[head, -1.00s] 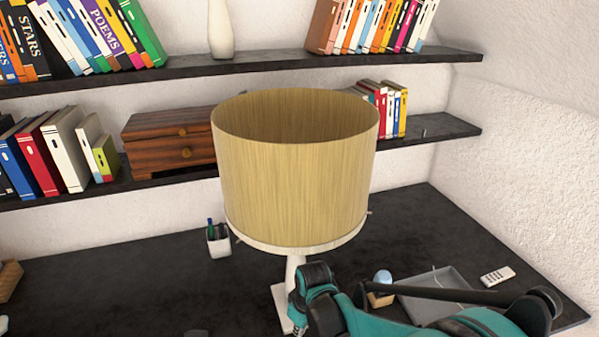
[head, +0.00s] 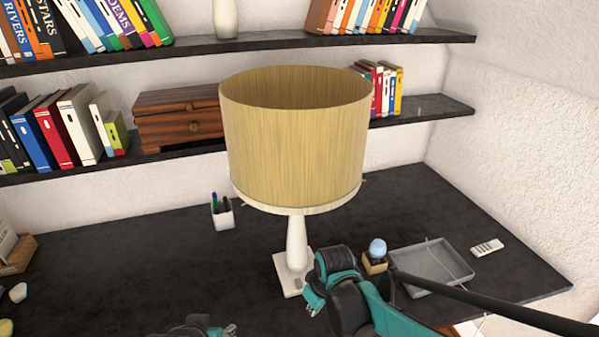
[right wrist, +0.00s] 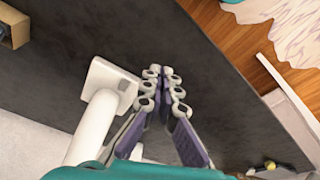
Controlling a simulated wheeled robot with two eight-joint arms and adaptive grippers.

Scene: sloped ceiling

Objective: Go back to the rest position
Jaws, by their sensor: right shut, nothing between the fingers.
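My right gripper (head: 314,296) is low over the dark desk (head: 130,265), just right of and in front of the base of a table lamp (head: 295,130). In the right wrist view its fingers (right wrist: 163,78) are shut with nothing between them, and the white lamp base (right wrist: 108,85) is close on their left. I cannot tell whether they touch it. My left gripper (head: 228,330) shows only in part at the bottom edge of the head view. Its fingers are too cut off to show whether they are open.
Behind the lamp is a pen cup (head: 221,212). Right of it are a small holder with a pale blue ball (head: 377,248), a grey tray (head: 432,266) and a remote (head: 487,248). Shelves with books (head: 82,125) and a wooden box (head: 180,117) hang above. The desk's left middle is clear.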

